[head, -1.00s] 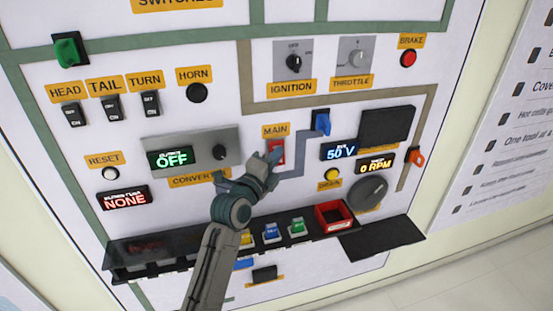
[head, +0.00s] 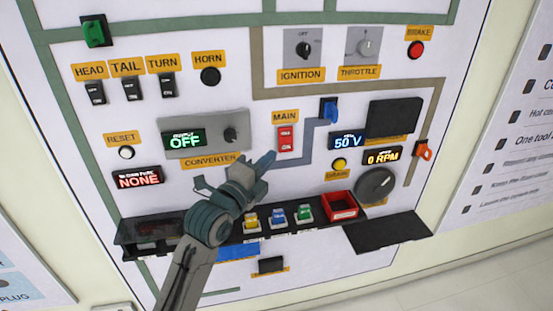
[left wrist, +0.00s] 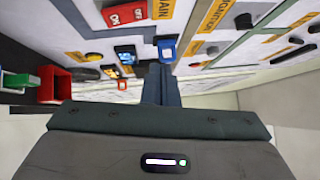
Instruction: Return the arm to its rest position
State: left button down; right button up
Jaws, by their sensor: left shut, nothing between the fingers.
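My left arm reaches in from the bottom left of the head view. Its gripper (head: 264,163) is shut and empty, in front of the panel just below and left of the red MAIN switch (head: 286,139). It appears apart from the switch. In the left wrist view the shut fingers (left wrist: 161,85) point towards the panel, and the MAIN switch (left wrist: 124,14) shows at the upper left. My right gripper is in neither view.
A black shelf (head: 150,231) juts from the panel below the gripper, holding several coloured blocks and a red bin (head: 338,206). A blue lever (head: 328,110), a grey dial (head: 375,185) and an orange key-like handle (head: 423,150) stick out to the right. White floor lies lower right.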

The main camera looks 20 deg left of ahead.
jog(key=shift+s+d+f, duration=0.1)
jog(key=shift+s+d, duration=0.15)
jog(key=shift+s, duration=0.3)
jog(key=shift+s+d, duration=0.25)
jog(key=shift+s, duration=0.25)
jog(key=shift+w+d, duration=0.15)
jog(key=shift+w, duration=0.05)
